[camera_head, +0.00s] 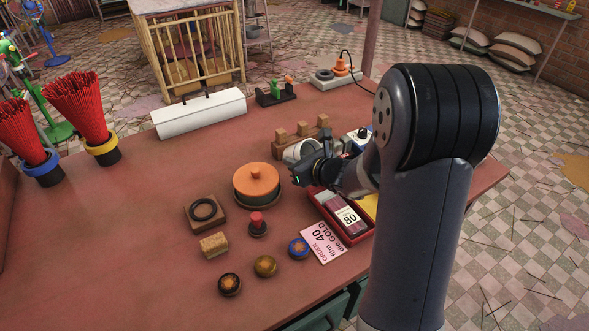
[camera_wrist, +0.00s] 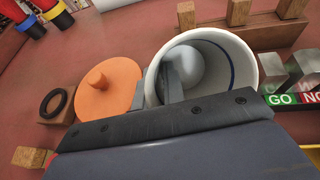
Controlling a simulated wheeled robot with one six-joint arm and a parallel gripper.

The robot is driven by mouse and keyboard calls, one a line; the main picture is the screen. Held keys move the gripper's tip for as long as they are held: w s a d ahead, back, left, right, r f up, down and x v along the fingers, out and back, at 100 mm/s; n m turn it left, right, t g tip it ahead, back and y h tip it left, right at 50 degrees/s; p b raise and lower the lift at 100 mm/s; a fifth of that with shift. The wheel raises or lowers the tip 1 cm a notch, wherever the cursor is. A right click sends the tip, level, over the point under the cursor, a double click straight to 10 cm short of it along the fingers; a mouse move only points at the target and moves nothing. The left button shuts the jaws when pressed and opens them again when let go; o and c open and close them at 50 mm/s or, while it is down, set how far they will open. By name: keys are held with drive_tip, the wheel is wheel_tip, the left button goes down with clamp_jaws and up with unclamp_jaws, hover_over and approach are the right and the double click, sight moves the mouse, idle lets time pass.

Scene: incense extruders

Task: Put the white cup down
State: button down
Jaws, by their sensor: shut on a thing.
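The white cup (camera_wrist: 239,62) fills the middle of the wrist view, with its open mouth facing the camera and a thin blue line inside. In the head view the white cup (camera_head: 292,152) shows behind my gripper (camera_head: 300,172), partly hidden by it. My gripper (camera_wrist: 172,85) is shut on the cup's near left wall. One finger shows inside the cup. A pale rounded shape lies inside the cup; I cannot tell if it is the bottom. The cup's underside is hidden, so I cannot tell if it touches the red table (camera_head: 130,225).
An orange-lidded pot (camera_head: 257,180) stands left of the cup. A wooden block with pegs (camera_head: 318,132) is behind it. A red tray (camera_head: 361,237) with a phone-like box is in front right. GO/NO blocks (camera_wrist: 283,98) are at right.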

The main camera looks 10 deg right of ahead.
drive_tip(key=shift+f, duration=1.6)
drive_tip(key=shift+f+b, duration=0.1)
drive_tip(key=shift+b, duration=0.2)
drive_tip(key=c, duration=1.5)
unclamp_jaws()
